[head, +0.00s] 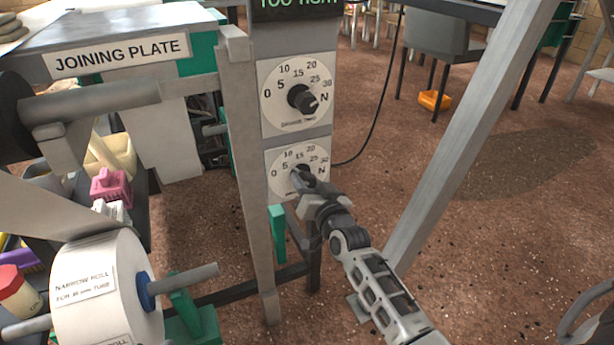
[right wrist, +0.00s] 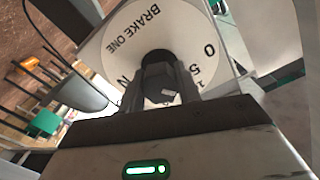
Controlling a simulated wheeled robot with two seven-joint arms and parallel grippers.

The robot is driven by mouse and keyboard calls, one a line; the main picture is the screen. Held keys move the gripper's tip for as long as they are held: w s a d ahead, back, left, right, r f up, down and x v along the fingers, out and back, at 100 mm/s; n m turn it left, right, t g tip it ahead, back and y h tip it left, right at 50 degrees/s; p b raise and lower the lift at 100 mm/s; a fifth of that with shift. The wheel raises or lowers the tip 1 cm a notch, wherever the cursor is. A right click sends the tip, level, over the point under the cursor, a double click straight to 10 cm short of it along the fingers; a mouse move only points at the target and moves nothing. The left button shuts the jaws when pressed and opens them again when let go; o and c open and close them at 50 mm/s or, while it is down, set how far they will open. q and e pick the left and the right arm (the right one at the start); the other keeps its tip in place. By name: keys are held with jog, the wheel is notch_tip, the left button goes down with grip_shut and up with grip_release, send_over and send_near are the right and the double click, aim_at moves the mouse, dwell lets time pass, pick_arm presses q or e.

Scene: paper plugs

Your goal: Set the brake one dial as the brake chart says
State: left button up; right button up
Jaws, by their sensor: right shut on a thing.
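The brake one dial (head: 282,184) is the lower of two round white dials on a grey post, with numbers from 0 to 30 and an N. Its label reads BRAKE ONE in the right wrist view (right wrist: 205,42). My right gripper (head: 304,179) is shut on the dial's dark knob (right wrist: 158,76), with one finger on each side of it. The gripper covers part of the face, and I cannot tell which number the knob points to. My left gripper is not in view. No brake chart is seen in these frames.
The similar brake two dial (head: 275,110), with a black knob, sits just above. A display (head: 298,5) tops the post. A paper roll (head: 90,318) marked NARROW ROLL is at lower left, below the JOINING PLATE (head: 122,55) sign. A slanted grey beam (head: 465,130) stands right of my arm.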

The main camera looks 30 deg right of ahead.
pick_arm(q)
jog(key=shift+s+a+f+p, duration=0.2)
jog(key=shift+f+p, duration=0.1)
jog(key=shift+p, duration=0.1)
pick_arm(e)
jog(key=shift+m, duration=1.1)
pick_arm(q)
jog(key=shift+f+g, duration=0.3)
pick_arm(e)
jog(key=o, duration=1)
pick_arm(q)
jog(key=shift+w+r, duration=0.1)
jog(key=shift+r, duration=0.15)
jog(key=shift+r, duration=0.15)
pick_arm(e)
jog(key=shift+s, duration=0.1)
